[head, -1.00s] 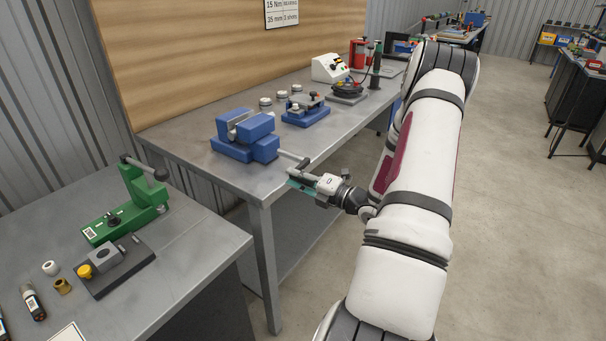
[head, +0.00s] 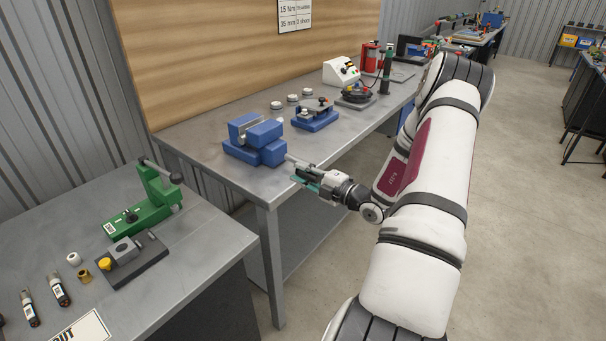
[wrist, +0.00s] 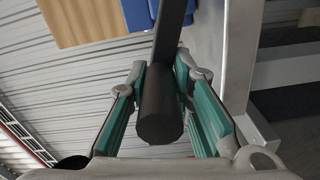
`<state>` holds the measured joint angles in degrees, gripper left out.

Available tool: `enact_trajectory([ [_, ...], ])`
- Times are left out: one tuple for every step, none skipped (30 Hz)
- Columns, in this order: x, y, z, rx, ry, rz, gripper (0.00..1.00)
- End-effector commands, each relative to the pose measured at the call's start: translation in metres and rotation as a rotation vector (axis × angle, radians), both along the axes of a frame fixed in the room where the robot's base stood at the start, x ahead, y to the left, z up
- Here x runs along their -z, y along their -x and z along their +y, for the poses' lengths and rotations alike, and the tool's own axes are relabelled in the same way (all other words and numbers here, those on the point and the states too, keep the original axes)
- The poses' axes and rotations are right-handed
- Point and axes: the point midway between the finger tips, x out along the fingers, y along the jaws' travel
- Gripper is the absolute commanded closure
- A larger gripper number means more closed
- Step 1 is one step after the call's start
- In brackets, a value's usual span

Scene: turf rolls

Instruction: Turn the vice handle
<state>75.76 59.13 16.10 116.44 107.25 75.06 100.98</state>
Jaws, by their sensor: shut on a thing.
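The blue vice (head: 257,139) stands on the grey workbench near its front left corner. Its grey spindle (head: 294,159) sticks out past the bench's front edge towards my gripper (head: 306,179). In the wrist view, the dark vice handle (wrist: 160,112) runs between the teal finger pads of my gripper (wrist: 164,82). The gripper is shut on the handle, whose thick rounded end points towards the palm. A bit of the blue vice also shows at the top of the wrist view (wrist: 138,13). In the head view, my gripper hides most of the handle.
A smaller blue fixture (head: 315,116), white round parts and a white control box (head: 341,71) stand farther along the workbench (head: 215,152). A second bench at the left holds a green clamp press (head: 143,205) and small parts. Open floor lies at the right.

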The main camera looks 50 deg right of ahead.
Motion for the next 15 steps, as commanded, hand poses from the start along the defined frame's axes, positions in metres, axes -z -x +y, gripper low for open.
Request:
enact_trajectory([
  [-0.0062, -0.0022, -0.0021, 0.002, 0.010, -0.016, 1.00],
  [-0.0062, -0.0023, -0.0022, 0.002, 0.011, -0.016, 1.00],
  [-0.0062, -0.0023, -0.0023, 0.002, 0.011, -0.016, 1.00],
  [-0.0062, -0.0023, -0.0024, 0.003, 0.012, -0.016, 1.00],
  [-0.0063, -0.0023, -0.0026, 0.003, 0.012, -0.016, 1.00],
  [-0.0064, -0.0024, -0.0028, 0.003, 0.012, -0.016, 1.00],
  [-0.0064, -0.0024, -0.0028, 0.003, 0.013, -0.016, 1.00],
  [-0.0065, -0.0024, -0.0029, 0.004, 0.013, -0.016, 0.75],
  [-0.0063, -0.0023, -0.0030, 0.004, 0.013, -0.016, 0.66],
  [-0.0060, -0.0021, -0.0030, 0.003, 0.013, -0.015, 0.59],
  [-0.0056, -0.0020, -0.0029, 0.003, 0.012, -0.014, 0.59],
  [-0.0050, -0.0017, -0.0026, 0.003, 0.011, -0.012, 0.59],
  [-0.0045, -0.0015, -0.0025, 0.003, 0.010, -0.012, 0.59],
  [-0.0041, -0.0014, -0.0023, 0.003, 0.009, -0.010, 0.59],
  [-0.0037, -0.0013, -0.0022, 0.003, 0.008, -0.009, 0.59],
])
